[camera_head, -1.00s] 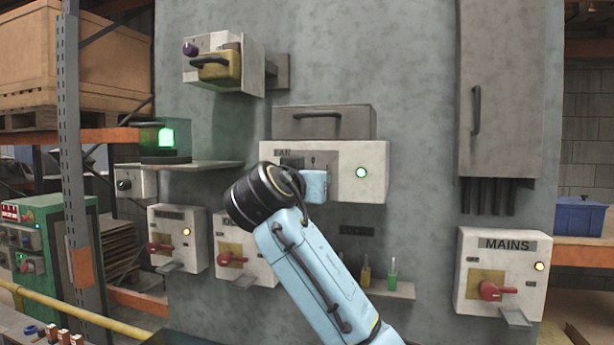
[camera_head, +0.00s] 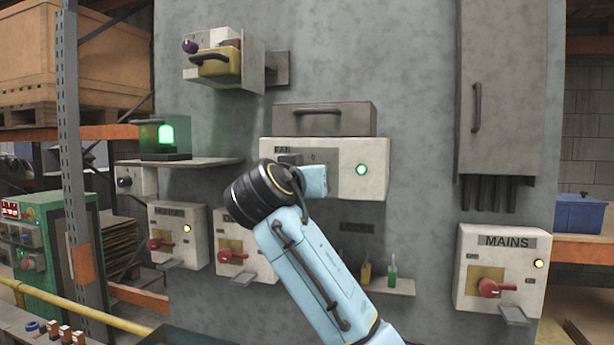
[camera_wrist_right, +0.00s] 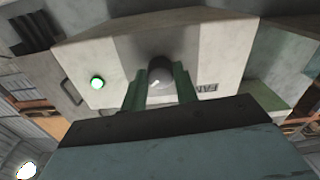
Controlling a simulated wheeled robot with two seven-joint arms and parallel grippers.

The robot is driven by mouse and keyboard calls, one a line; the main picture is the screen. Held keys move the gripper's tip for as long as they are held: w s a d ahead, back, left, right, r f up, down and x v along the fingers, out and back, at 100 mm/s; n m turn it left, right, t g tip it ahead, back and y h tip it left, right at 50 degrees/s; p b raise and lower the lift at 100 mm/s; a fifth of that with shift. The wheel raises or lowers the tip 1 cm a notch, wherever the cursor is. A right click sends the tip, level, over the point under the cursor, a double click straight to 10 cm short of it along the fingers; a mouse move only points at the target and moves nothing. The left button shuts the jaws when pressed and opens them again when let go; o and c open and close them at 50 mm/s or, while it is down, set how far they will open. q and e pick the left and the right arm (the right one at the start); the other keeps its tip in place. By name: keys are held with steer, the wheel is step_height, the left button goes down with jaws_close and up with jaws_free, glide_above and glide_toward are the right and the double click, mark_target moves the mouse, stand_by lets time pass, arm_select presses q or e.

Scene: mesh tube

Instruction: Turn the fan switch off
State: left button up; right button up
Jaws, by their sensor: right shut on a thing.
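The fan box (camera_head: 377,152) is a pale panel box at the middle of the head view, with a lit green lamp (camera_head: 361,170) on its right side. The wrist view also shows this box (camera_wrist_right: 225,50) and the lit lamp (camera_wrist_right: 97,83). The fan switch is a dark round knob (camera_wrist_right: 160,70) with a small white mark. My right gripper (camera_wrist_right: 160,88) has its two dark green fingers on either side of the knob, shut on it. In the head view my right wrist hides the knob. My left gripper is not in view.
A grey box with a handle (camera_head: 322,121) sits above the fan box. A MAINS box (camera_head: 504,257) with a red handle is at right. Two more red-handled boxes are at lower left. A small shelf (camera_head: 385,286) with tags is below.

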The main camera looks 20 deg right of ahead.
steer(key=n+p, duration=0.5)
steer(key=n, duration=0.5)
steer(key=shift+r+n, duration=0.1)
steer(key=shift+n, duration=0.3)
stand_by(0.4)
steer(key=o, duration=1)
steer(key=shift+s, duration=0.1)
steer(key=shift+c, duration=0.2)
steer(key=shift+s, duration=0.1)
steer(key=b+v, duration=0.3)
steer(key=v, duration=1)
steer(key=shift+a, duration=0.1)
